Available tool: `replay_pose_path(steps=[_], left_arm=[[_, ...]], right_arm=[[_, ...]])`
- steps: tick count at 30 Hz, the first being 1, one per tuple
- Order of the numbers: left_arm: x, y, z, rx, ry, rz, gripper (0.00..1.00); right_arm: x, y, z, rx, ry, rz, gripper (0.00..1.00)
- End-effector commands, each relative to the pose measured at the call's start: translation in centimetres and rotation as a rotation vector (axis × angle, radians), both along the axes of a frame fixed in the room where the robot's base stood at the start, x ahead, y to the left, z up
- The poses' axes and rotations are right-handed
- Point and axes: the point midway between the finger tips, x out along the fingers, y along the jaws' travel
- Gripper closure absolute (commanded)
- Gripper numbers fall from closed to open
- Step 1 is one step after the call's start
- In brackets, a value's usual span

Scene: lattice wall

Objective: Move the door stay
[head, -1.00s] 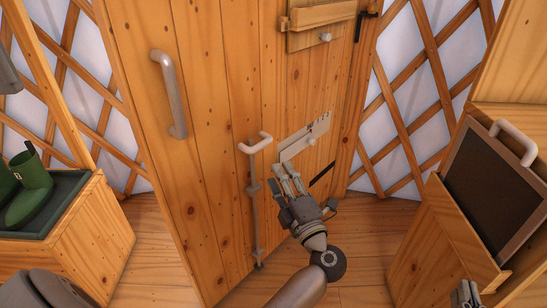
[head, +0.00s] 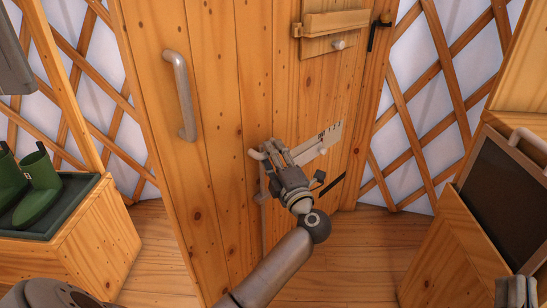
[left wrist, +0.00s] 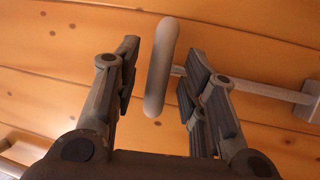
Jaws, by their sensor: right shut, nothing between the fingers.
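The door stay (head: 256,154) is a pale handle on a thin vertical rod, mounted low on the plank door (head: 230,90). My left gripper (head: 276,151) is at the handle and hides part of it and most of the rod. In the left wrist view the handle (left wrist: 160,66) lies between the two open fingers of the left gripper (left wrist: 164,56), with a gap on each side. The rod runs right to a grey bracket (left wrist: 306,101). My right gripper (head: 515,290) is shut and empty at the bottom right, away from the door.
A grey pull handle (head: 181,95) and a wooden latch (head: 335,22) are on the door. A pale notched plate (head: 318,146) is just right of my left gripper. A crate with green boots (head: 38,188) stands left, a box with a dark board (head: 515,195) right.

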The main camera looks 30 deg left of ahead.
Motion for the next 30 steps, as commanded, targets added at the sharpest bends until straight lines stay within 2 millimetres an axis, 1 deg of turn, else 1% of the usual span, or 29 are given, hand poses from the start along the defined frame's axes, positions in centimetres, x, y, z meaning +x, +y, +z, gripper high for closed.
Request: replay_pose_path(steps=[9,11,18,19,26,29,30], left_arm=[[0.12,0.18,0.06,0.0,0.0,0.0,0.61],[0.12,0.16,0.07,0.0,0.0,0.0,0.68],[0.11,0.15,0.04,0.0,0.0,0.0,0.98],[0.11,0.15,0.04,0.0,0.0,0.0,1.0],[0.11,0.13,0.01,-0.001,0.001,0.0,1.0],[0.11,0.13,-0.49,-0.002,0.001,0.0,1.0],[0.11,0.13,-0.9,-0.002,0.002,-0.001,1.0]], right_arm=[[-0.1,0.0,0.2,0.004,-0.011,0.0,1.0],[-0.1,0.0,0.2,0.004,-0.011,0.0,1.0],[-0.09,0.03,0.17,0.003,-0.011,0.001,1.0],[-0.09,0.03,0.16,0.003,-0.011,0.001,1.0],[-0.08,0.03,0.14,0.003,-0.01,0.001,1.0],[-0.16,0.01,0.14,0.005,-0.017,0.001,1.0],[-0.39,-0.05,0.55,0.012,-0.043,0.001,1.0]])
